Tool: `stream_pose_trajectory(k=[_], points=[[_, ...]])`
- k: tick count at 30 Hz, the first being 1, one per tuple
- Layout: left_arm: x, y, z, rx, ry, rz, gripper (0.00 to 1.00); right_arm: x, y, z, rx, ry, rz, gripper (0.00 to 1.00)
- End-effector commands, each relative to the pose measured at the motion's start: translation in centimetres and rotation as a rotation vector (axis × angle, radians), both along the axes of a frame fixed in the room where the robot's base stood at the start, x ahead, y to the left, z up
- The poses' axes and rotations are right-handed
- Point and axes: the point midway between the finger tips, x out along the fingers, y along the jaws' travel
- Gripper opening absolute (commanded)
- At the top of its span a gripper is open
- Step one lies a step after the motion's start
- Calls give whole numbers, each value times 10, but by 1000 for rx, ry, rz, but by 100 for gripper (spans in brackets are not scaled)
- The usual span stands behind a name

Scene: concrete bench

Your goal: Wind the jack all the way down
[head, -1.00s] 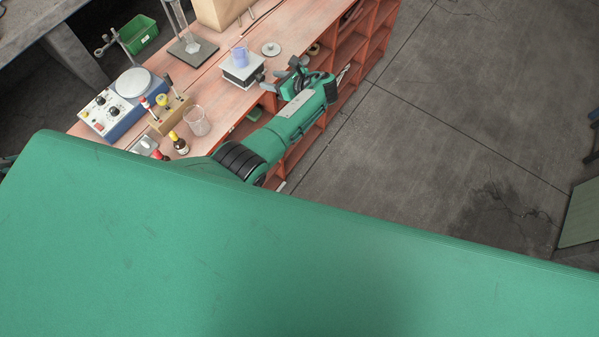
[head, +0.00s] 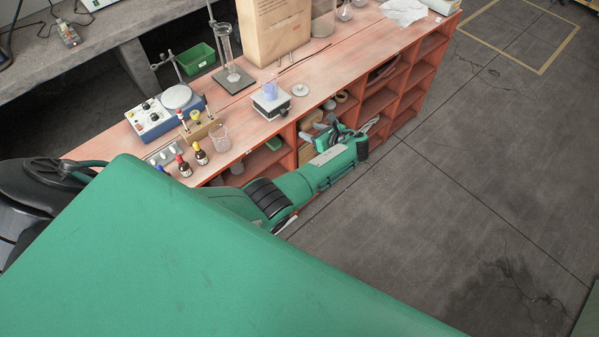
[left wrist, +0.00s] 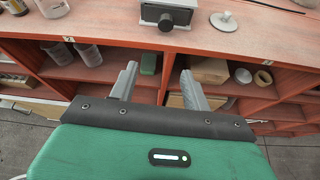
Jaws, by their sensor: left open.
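The jack (head: 271,103) is a small lab jack with a pale top and dark sides, near the bench's front edge. A blue-tinted beaker (head: 269,83) stands on it. In the left wrist view the jack (left wrist: 150,13) shows at the top edge, cut off, with a dark round knob (left wrist: 166,24) facing me. My left gripper (head: 318,128) is open and empty, in front of the bench and below and right of the jack. In the left wrist view its fingers (left wrist: 158,70) are apart, pointing at the shelves below the knob. My right gripper is not in view.
A round pale lid-like disc (head: 300,90) lies right of the jack. A glass beaker (head: 221,139), dropper bottles (head: 200,153) and a blue-based instrument (head: 165,115) stand to the left. A large brown bag (head: 275,30) stands behind. Open red shelves are under the benchtop; the floor at right is clear.

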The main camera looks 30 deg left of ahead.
Motion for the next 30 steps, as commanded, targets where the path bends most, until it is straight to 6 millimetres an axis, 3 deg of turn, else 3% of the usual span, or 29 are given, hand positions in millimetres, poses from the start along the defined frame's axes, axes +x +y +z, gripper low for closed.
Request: stream_pose_trajectory(k=[9, 19, 30], points=[[-22, 0, -55, -89, -17, 9, 49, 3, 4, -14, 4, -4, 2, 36], [-50, -1, -115, -199, -42, 30, 49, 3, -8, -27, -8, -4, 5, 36], [-85, -4, -180, -322, -73, 73, 49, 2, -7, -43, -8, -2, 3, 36]])
